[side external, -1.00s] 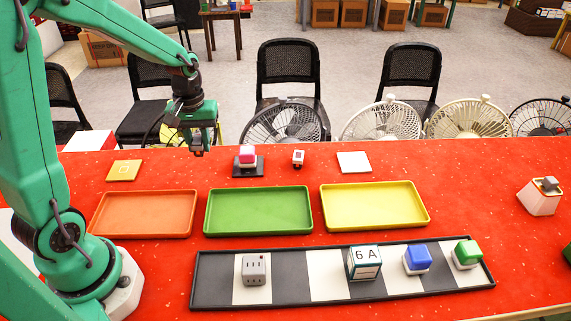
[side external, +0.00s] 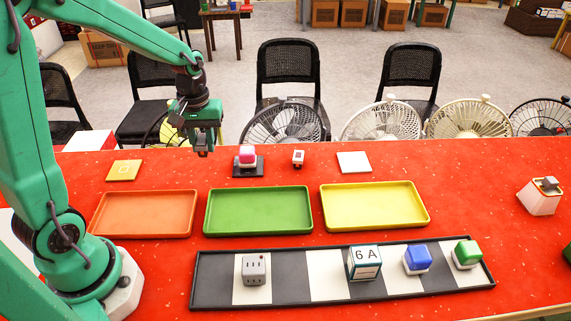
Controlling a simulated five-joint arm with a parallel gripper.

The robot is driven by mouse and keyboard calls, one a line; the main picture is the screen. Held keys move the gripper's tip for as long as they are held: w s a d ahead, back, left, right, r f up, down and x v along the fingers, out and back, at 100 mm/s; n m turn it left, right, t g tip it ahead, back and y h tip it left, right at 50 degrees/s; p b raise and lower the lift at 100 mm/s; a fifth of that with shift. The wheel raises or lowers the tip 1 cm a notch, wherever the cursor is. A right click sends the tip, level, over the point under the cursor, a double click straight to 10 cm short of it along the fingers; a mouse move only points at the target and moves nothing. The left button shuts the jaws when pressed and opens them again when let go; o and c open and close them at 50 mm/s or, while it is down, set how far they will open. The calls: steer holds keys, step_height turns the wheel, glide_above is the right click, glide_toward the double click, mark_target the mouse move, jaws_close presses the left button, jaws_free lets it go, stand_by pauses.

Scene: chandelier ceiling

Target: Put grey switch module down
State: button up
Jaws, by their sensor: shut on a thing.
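My gripper (side external: 203,151) hangs above the far edge of the red table, behind the orange tray and left of the pink-topped block. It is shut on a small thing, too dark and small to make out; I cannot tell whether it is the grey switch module. A grey cube with dark slots (side external: 254,269) sits on a white stripe of the black-and-white striped tray (side external: 210,282), apart from my gripper.
Orange (side external: 142,214), green (side external: 258,211) and yellow (side external: 374,206) trays lie empty. A yellow tile (side external: 124,169), a pink-topped block (side external: 247,155) and a white tile (side external: 354,162) lie behind. A 6 A block (side external: 365,263), blue block (side external: 417,260) and green block (side external: 467,254) stand on the striped tray.

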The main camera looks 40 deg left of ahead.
steer(key=s+d+m, duration=0.1)
steer(key=d+m, duration=0.3)
steer(key=d, duration=1.8)
steer(key=s+d+m, duration=0.5)
steer(key=s+d, duration=0.9)
steer(key=d, duration=0.3)
glide_above(306, 276)
step_height(306, 276, down, 6)
steer(key=shift+a+f, duration=0.1)
steer(key=shift+f, duration=0.1)
steer(key=shift+f, duration=1.9)
steer(key=shift+f, duration=0.15)
